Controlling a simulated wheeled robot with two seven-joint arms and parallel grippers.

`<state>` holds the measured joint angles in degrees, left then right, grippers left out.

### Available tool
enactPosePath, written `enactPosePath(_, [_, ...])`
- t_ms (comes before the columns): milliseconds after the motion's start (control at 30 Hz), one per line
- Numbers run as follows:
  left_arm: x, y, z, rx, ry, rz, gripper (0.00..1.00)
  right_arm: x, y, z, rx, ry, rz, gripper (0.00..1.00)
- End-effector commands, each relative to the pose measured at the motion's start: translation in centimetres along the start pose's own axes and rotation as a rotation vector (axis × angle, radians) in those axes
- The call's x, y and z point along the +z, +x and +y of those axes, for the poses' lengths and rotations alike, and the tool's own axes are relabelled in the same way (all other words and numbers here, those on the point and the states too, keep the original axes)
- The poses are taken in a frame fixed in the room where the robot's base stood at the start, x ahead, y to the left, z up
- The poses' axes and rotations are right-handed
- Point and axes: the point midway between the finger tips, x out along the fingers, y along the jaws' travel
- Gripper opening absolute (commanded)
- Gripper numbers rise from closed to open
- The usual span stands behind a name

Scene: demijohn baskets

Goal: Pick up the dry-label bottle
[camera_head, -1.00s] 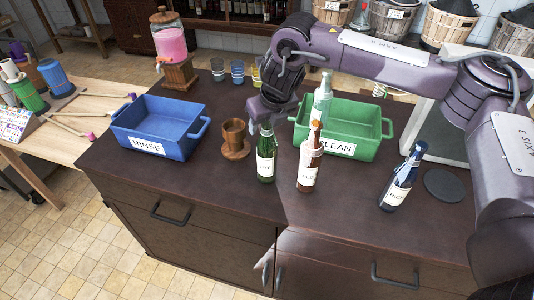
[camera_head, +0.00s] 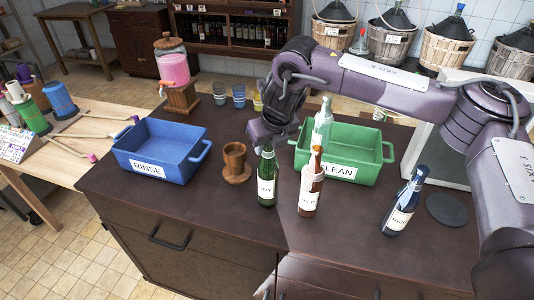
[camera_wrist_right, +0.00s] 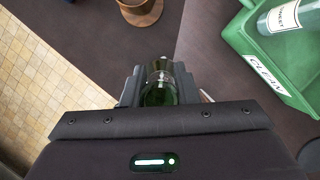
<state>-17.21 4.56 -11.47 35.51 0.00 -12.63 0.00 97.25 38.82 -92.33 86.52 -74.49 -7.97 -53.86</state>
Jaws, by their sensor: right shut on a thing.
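The green bottle (camera_head: 267,182), its white label partly readable as ending in "RY", stands upright on the dark counter. My right gripper (camera_head: 266,142) is at its top, pointing down, shut on the neck. The wrist view also shows the green bottle (camera_wrist_right: 160,88) between the fingers; its label is hidden there. A red-brown bottle (camera_head: 310,187) with a pale label stands just right of it, and a blue bottle (camera_head: 401,205) stands farther right; I cannot read either label surely. My left gripper is not in view.
A clear bottle (camera_wrist_right: 290,17) labelled SWEET is at the green CLEAN bin (camera_head: 372,162). A wooden cup (camera_head: 235,160) stands left of the green bottle, beside the blue RINSE bin (camera_head: 150,165). A dark disc (camera_head: 446,209) lies at right. The front counter is mostly clear.

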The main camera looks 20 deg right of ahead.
Motion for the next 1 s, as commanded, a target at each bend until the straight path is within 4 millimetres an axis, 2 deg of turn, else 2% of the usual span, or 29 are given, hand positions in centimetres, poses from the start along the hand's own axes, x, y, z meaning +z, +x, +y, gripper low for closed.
enactPosePath(233, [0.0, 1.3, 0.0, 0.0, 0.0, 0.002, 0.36, 1.8, -3.8, 0.1, 0.001, 0.001, -0.009, 0.0])
enactPosePath(400, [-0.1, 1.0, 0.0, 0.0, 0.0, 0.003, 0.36, 3.9, -9.0, 0.0, -0.003, -0.002, -0.011, 0.0])
enactPosePath(600, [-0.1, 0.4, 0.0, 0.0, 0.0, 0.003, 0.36, 5.8, -13.8, 0.1, -0.002, -0.001, -0.008, 0.0])
enactPosePath(800, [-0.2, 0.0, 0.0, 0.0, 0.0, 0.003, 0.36, 7.0, -16.8, 0.1, -0.001, -0.001, -0.004, 0.0])
enactPosePath(1000, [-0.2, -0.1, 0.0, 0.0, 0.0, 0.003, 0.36, 7.4, -17.8, 0.1, 0.0, 0.0, -0.002, 0.0])
